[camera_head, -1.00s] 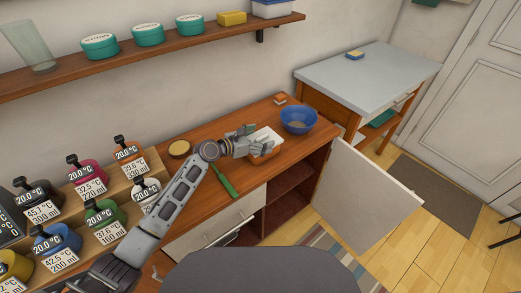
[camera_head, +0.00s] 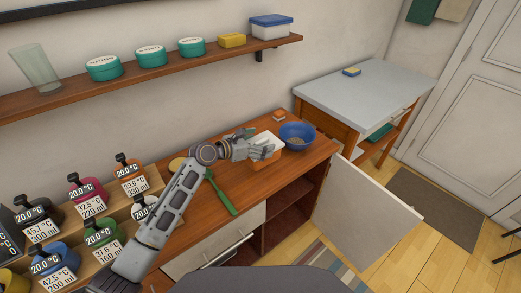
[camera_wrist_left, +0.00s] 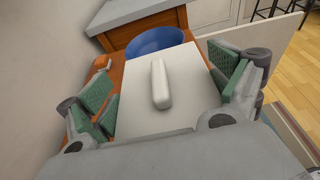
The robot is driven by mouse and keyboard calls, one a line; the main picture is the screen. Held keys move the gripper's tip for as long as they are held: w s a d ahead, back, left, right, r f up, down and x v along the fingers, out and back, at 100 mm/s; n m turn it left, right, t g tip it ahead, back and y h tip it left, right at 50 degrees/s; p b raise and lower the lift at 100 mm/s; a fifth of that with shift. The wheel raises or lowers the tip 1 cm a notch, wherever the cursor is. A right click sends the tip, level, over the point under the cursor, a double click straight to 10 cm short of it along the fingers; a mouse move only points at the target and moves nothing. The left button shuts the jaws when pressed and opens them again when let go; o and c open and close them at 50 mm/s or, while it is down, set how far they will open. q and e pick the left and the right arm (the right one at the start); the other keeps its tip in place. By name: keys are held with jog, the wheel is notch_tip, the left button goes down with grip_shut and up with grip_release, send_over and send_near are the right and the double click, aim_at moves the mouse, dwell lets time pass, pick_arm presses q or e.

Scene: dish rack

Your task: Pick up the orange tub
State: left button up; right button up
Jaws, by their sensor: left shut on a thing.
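The orange tub (camera_head: 268,156) with a white lid is over the right part of the wooden counter, just left of the blue bowl. My left gripper (camera_head: 260,148) reaches it from the left and is shut on it. In the left wrist view the white lid (camera_wrist_left: 135,118), with a raised bar in its middle, lies between the green-padded fingers (camera_wrist_left: 165,90), one on each side. The tub appears level and slightly above the counter; its underside is hidden. My right gripper is not in view.
The blue bowl (camera_head: 297,136) stands close by the tub's right. A green utensil (camera_head: 220,195) lies in front of my arm. Labelled bottles (camera_head: 131,172) crowd the left. A wall shelf (camera_head: 150,73) is above. An open cabinet door (camera_head: 368,205) juts out at the right.

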pick_arm(q)
notch_tip(320, 180, up, 2)
jog(key=shift+r, duration=0.4)
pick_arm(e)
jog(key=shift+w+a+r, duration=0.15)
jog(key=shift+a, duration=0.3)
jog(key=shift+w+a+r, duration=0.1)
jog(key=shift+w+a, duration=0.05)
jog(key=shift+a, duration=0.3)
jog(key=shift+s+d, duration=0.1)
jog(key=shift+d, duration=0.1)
pick_arm(q)
jog(key=shift+w, duration=0.1)
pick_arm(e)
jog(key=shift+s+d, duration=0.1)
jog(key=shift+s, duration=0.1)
